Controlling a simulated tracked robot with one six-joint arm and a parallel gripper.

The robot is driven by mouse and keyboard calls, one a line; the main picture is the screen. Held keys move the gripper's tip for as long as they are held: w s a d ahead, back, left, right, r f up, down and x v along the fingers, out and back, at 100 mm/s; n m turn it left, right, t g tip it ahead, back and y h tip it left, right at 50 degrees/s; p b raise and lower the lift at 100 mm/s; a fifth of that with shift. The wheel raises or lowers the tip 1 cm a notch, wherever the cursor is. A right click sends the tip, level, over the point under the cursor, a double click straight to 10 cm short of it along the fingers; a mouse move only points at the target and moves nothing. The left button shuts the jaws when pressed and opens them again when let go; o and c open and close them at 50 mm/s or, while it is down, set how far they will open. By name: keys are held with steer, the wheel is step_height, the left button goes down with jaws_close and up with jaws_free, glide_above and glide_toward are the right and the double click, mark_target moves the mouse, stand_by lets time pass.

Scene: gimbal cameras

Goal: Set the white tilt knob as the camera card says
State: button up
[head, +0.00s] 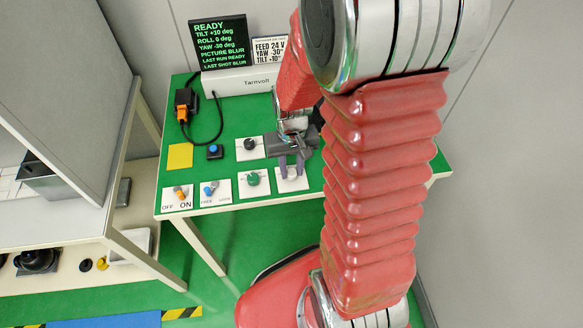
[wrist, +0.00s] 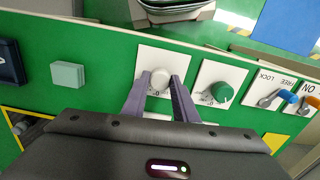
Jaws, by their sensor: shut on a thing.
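The white tilt knob (wrist: 160,78) sits on a white plate (wrist: 150,58) in the wrist view. My gripper (wrist: 159,82) has one finger on each side of the knob and is shut on it. In the head view my gripper (head: 291,168) reaches down to the plate (head: 293,185) at the panel's front right, and the knob is mostly hidden there. The camera card (head: 269,50), partly hidden by my arm, shows FEED 24 V, YAW -30° and TILT +10°. The dark screen (head: 220,42) reads READY, TILT +10 deg, ROLL 0 deg, YAW -30 deg, PICTURE BLUR.
A green knob (wrist: 222,93) is close beside my gripper. A black knob (head: 250,144), a blue button (head: 214,151), a blue-handled FREE/LOCK switch (head: 210,190) and an orange OFF/ON switch (head: 180,192) share the green panel. A black cable (head: 219,122) loops at the back left.

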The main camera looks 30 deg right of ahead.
mark_target(292, 172)
steer(key=o, duration=1.1)
steer(key=shift+c, duration=0.2)
steer(key=shift+r, duration=0.15)
step_height(292, 172, up, 13)
steer(key=shift+r, duration=0.2)
steer(key=s+a+r+n+t, duration=0.3)
steer(key=s+a+r+t, duration=0.2)
steer(key=s+a+r, duration=0.4)
step_height(292, 172, up, 2)
steer(key=shift+s+a+r+t, duration=0.2)
steer(key=shift+s+a+t, duration=0.05)
steer(key=shift+a+t, duration=0.1)
stand_by(0.3)
